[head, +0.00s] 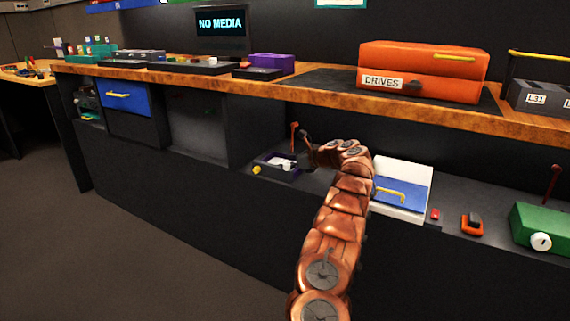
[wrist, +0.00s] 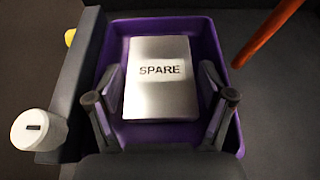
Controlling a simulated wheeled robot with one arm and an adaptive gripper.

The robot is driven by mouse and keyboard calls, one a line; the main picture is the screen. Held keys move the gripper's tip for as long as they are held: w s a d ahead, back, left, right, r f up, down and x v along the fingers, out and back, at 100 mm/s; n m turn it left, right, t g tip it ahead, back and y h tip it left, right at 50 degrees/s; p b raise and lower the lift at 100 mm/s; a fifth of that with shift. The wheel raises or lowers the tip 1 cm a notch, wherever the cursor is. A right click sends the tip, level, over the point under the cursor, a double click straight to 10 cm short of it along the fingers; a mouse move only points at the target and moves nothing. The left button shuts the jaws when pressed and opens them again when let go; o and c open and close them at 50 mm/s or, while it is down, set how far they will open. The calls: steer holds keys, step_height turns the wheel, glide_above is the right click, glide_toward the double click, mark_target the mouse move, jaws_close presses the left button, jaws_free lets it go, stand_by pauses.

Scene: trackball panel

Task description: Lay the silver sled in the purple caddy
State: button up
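The silver sled (wrist: 158,98), a flat plate marked SPARE, lies inside the purple caddy (wrist: 113,40) in the wrist view. My gripper (wrist: 160,72) is over the caddy with one finger on each side of the sled. The fingers are spread, and narrow purple strips seem to show between the fingertips and the sled's sides. The caddy's near side is partly hidden by my gripper.
A white knob (wrist: 38,130) stands left of the caddy, and a red upright rod (wrist: 268,32) rises to its right. A white tray with a blue panel (head: 402,190) is farther right. The wooden counter (head: 420,108) overhangs the shelf.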

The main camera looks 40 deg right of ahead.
steer(key=shift+r, duration=0.15)
steer(key=p+v, duration=0.3)
steer(key=v, duration=0.9)
steer(key=shift+r+p, duration=0.1)
steer(key=shift+p, duration=0.2)
